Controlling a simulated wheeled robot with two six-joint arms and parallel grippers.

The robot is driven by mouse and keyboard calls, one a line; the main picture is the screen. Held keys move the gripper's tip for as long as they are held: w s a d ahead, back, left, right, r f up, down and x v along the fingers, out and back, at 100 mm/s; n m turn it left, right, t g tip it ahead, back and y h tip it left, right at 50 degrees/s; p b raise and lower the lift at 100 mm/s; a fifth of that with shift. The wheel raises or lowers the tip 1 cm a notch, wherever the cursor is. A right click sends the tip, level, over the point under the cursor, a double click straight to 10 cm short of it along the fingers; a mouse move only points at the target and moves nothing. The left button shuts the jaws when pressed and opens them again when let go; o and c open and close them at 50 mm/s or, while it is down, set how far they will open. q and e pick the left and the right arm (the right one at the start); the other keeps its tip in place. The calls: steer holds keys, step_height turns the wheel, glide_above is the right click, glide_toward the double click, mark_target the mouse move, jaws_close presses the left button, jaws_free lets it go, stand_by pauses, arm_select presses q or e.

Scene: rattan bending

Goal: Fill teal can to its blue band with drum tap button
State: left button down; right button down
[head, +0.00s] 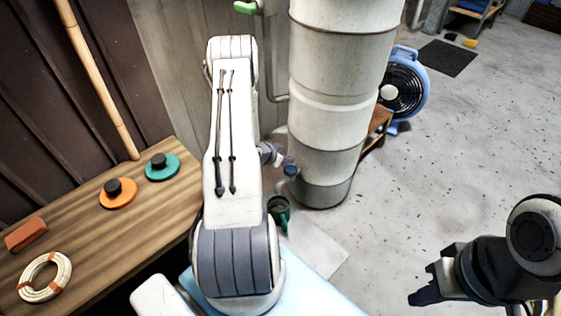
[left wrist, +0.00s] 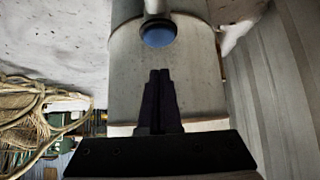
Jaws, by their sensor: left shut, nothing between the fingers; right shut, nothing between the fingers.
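The tall pale drum (head: 335,130) stands right of my left arm. A blue round tap button (left wrist: 157,34) shows on the drum wall (left wrist: 125,75) in the left wrist view, with a pale pipe-like part at its edge. My left gripper (head: 287,162) is shut and empty beside the drum's lower part; its closed dark fingers (left wrist: 159,72) point toward the button and appear apart from it. The teal can (head: 280,214) stands below, partly hidden by my left arm. Its blue band and water level cannot be made out. My right gripper (head: 424,288) is shut and empty at the lower right.
A wooden bench (head: 75,240) at left holds an orange disc (head: 118,195), a teal disc (head: 163,174), a brick-like block (head: 25,234) and a rattan coil (head: 42,291). A blue fan (head: 405,88) stands behind the drum.

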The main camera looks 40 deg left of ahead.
mark_target(293, 167)
arm_select(q)
step_height(293, 167, down, 4)
steer(key=shift+s+r+b, duration=0.1)
steer(key=shift+r+b, duration=0.05)
steer(key=shift+b, duration=0.6)
